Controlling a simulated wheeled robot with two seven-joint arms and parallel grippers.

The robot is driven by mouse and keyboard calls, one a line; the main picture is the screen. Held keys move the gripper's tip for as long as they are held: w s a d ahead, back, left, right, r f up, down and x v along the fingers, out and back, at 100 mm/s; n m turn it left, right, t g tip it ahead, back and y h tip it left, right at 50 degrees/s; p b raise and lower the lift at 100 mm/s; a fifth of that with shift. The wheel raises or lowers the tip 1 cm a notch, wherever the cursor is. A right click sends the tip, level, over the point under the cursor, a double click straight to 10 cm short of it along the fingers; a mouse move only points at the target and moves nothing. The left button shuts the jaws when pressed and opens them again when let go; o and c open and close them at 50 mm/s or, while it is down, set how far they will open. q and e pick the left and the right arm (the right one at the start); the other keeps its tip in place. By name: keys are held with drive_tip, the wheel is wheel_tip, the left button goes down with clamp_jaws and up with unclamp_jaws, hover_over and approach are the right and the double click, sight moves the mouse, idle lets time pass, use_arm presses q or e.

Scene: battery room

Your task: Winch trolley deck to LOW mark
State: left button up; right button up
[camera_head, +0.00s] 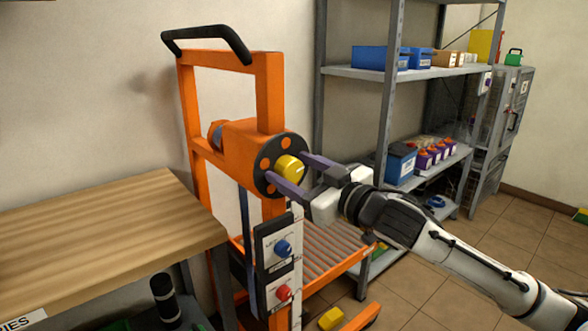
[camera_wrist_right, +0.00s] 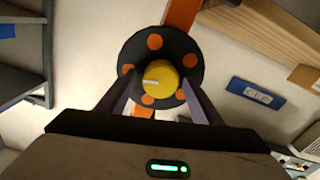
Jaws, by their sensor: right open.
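The orange trolley (camera_head: 270,92) stands against the wall with a winch drum housing on its upright. A black winch disc (camera_head: 263,183) with orange spots carries a yellow knob (camera_head: 289,169) at its centre. In the right wrist view the yellow knob (camera_wrist_right: 160,80) has a white line pointing left. My right gripper (camera_head: 302,175) is open, with its fingers on either side of the knob in front of the disc; I cannot tell whether they touch it. The roller deck (camera_head: 318,252) sits low on the trolley. A panel (camera_head: 275,262) has a blue knob and a red knob. My left gripper is not visible.
A wooden bench (camera_head: 100,225) stands close on the left. A grey shelf rack (camera_head: 400,75) with blue bins and batteries stands behind on the right. A yellow object (camera_head: 331,319) lies on the floor beside the trolley. The tiled floor at right is mostly open.

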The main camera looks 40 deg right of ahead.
drive_tip(key=shift+w, duration=0.1)
drive_tip(key=shift+c, duration=0.5)
drive_tip(key=c, duration=1)
drive_tip(key=shift+o, duration=0.2)
